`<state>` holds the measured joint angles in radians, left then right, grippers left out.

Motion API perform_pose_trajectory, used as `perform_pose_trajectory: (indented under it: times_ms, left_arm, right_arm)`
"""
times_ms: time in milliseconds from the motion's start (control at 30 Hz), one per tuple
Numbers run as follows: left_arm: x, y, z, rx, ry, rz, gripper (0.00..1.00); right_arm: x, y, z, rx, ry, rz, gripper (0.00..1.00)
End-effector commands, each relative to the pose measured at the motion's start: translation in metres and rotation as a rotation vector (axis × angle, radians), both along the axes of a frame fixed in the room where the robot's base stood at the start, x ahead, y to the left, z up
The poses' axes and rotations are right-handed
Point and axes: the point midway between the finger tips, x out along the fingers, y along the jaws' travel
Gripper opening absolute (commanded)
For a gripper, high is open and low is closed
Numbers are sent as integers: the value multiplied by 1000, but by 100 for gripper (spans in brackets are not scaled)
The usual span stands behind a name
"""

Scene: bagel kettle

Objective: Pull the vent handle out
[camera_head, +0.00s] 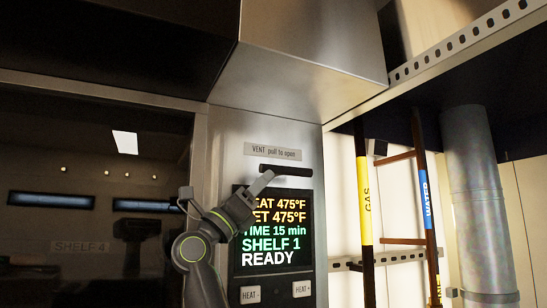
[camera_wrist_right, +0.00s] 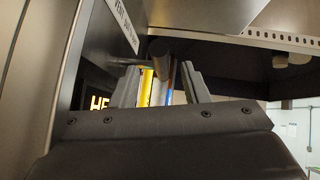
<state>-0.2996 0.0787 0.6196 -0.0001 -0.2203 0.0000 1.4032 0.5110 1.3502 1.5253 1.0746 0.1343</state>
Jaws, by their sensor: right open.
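The vent handle (camera_head: 287,170) is a short black horizontal bar on the steel oven panel, just below the label "VENT pull to open" (camera_head: 273,152). My right gripper (camera_head: 262,182) is at the left end of the handle, in front of the panel. In the right wrist view, the gripper (camera_wrist_right: 160,84) has its two grey fingers apart, with the dark handle end (camera_wrist_right: 160,48) showing ahead, between and just above the fingertips. Whether the fingers touch the handle cannot be told. My left gripper is not in view.
The lit display (camera_head: 275,230) is just below the handle, with HEAT buttons (camera_head: 302,289) under it. A steel hood (camera_head: 300,50) juts out above. The dark oven glass (camera_head: 80,200) is at the left. Yellow and blue labelled pipes (camera_head: 364,200) stand at the right.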

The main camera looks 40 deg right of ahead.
Motion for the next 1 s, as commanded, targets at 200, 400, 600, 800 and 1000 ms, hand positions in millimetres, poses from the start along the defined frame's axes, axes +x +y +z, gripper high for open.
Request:
perform_pose_trajectory:
  times_ms: [200,400,600,800,1000]
  left_arm:
    - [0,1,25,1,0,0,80]
    - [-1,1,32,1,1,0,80]
    - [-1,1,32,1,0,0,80]
    - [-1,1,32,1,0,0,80]
    - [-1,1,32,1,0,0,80]
  right_arm:
    - [-3,-27,30,-1,1,-3,41]
    - [-4,-39,39,-1,2,-1,41]
    - [-4,-41,40,-1,1,0,41]
    - [-4,-41,39,-1,1,0,34]
    - [-4,-41,39,-1,1,0,7]
